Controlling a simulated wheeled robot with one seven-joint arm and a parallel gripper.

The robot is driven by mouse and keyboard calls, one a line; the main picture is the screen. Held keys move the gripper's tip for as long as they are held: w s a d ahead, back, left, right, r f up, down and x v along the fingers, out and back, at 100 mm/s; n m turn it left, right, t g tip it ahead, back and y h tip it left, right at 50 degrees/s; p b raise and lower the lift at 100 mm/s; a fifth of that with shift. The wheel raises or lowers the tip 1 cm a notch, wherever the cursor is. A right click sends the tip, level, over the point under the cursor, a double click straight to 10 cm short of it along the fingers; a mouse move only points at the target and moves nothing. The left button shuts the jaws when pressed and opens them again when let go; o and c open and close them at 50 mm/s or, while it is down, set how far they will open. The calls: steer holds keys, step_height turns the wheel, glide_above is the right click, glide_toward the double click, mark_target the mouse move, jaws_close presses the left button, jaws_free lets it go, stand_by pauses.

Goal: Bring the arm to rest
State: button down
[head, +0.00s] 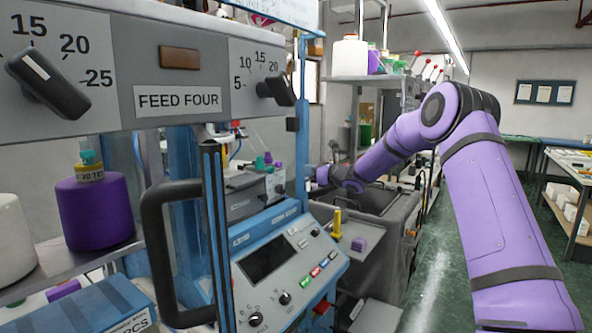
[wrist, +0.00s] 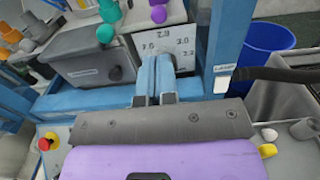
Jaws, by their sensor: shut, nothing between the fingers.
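My purple arm (head: 490,200) comes in from the right in the head view. It bends at a high elbow and reaches left and away, toward the blue knitting machine. Its far end is small there, and the fingers cannot be made out. In the wrist view my gripper (wrist: 156,60) has its two pale blue fingers side by side, closed and empty. They point at a white dial plate (wrist: 150,28) with numbers around 2.8 and 3.0. The fingers cover the plate's lower middle; whether they touch it I cannot tell.
A blue bucket (wrist: 268,45) is right of the dial. The green aisle floor (head: 430,280) is partly clear.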

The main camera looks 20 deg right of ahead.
steer(key=s+a+r+n+g, duration=0.3)
steer(key=s+a+n, duration=0.15)
steer(key=s, duration=0.45)
steer(key=s+a+r+n+g+h, duration=0.1)
steer(key=s+a+r+n+g, duration=0.25)
steer(key=s+n, duration=0.45)
steer(key=s+a+r+n+g, duration=0.25)
steer(key=s+a, duration=0.25)
steer(key=s, duration=0.6)
steer(key=s+d+f+n+h, duration=0.1)
steer(key=s+d+n+h, duration=0.1)
steer(key=s, duration=0.9)
steer(key=s+d+f+n+h, duration=0.1)
steer(key=s+d+n+h, duration=0.2)
steer(key=s+n, duration=0.4)
steer(key=s+d+f+n+h, duration=0.1)
steer(key=s+n+h, duration=0.3)
steer(key=s, duration=1)
steer(key=shift+s+d+f+n+h, duration=0.15)
steer(key=shift+s+d+n+h, duration=0.2)
steer(key=shift+d, duration=0.35)
